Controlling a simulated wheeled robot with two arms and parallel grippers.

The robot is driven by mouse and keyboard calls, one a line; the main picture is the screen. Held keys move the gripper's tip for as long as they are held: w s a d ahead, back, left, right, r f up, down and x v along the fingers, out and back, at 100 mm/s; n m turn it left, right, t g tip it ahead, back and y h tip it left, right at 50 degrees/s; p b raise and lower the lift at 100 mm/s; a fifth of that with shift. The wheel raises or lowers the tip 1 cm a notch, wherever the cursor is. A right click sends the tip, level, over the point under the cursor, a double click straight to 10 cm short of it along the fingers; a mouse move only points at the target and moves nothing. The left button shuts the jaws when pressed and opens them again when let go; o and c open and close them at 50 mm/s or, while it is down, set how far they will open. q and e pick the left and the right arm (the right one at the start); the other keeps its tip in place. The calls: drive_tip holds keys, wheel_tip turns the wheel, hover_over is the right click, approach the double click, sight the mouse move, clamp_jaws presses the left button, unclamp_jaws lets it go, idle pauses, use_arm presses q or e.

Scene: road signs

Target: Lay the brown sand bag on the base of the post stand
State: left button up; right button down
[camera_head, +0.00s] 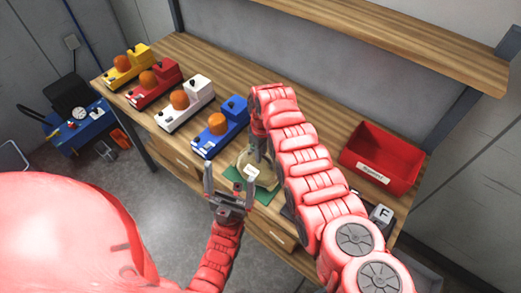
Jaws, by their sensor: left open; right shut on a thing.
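A tan, rounded thing with a small white patch, which looks like the brown sand bag (268,179), is at the green mat (233,174) near the table's front edge. My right gripper (260,152) points down at it and is shut on it; the fingertips are partly hidden. Whether the bag touches the mat is unclear. My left gripper (223,189) is open and empty, just in front of the mat, fingers pointing up in the picture. I cannot make out the post stand; my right arm covers much of the table to the right of the mat.
Yellow (128,66), red (153,84), white (184,104) and blue (219,127) units with orange domes line the table's left part. A red labelled bin (382,158) stands right, near a grey block marked F (381,214). A wooden shelf (400,38) overhangs the back.

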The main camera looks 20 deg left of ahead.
drive_tip(key=c, duration=0.8)
unclamp_jaws()
drive_tip(key=shift+s, duration=0.1)
drive_tip(key=shift+c, duration=0.2)
drive_tip(key=shift+r, duration=0.1)
